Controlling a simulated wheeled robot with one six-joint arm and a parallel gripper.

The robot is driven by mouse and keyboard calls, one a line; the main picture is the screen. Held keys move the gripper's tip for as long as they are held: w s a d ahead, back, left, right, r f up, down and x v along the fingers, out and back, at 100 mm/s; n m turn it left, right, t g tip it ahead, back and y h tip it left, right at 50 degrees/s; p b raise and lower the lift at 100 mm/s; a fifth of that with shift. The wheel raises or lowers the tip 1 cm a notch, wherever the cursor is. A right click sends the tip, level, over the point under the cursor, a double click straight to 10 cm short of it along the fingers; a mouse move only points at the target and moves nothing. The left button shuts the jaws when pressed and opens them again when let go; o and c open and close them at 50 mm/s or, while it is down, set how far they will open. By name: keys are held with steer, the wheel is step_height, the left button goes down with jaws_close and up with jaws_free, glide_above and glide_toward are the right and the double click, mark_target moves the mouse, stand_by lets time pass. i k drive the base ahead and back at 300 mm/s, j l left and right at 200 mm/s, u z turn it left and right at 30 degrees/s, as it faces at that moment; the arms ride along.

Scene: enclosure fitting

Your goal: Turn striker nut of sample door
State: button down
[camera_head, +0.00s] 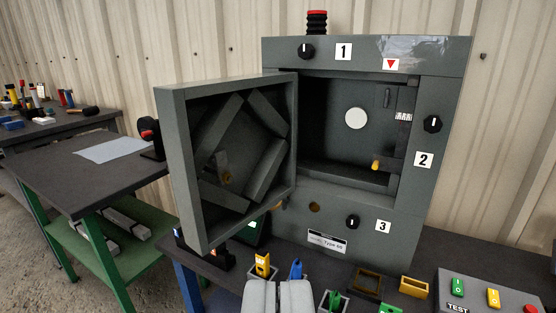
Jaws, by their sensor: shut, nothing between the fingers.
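A grey enclosure (365,48) stands on a dark bench, its door (170,150) swung open to the left. Inside the opening, a yellow knob-like piece (376,165) sits at the lower right, below a small marked scale (403,117). I cannot tell for certain which part is the striker nut. My gripper (280,290) shows at the bottom middle, in front of and below the enclosure. Its two grey fingers are together with nothing held, and it appears apart from the enclosure.
Black knobs (432,124) sit beside labels 1, 2 and 3. A red beacon (317,22) tops the enclosure. Yellow (263,265), blue (296,269) and green holders stand near my gripper. A TEST button box (480,285) is at right. Another table (75,175) stands left.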

mark_target(387, 96)
steer(key=i+j, duration=0.35)
steer(key=j, duration=0.15)
steer(key=i+j, duration=0.75)
steer(key=j, duration=0.2)
steer(key=i+j+z, duration=0.1)
steer(key=i+j, duration=0.65)
steer(key=j, duration=0.25)
steer(key=i+j+z, duration=0.1)
steer(key=z, duration=1.75)
steer(key=k+j, duration=0.05)
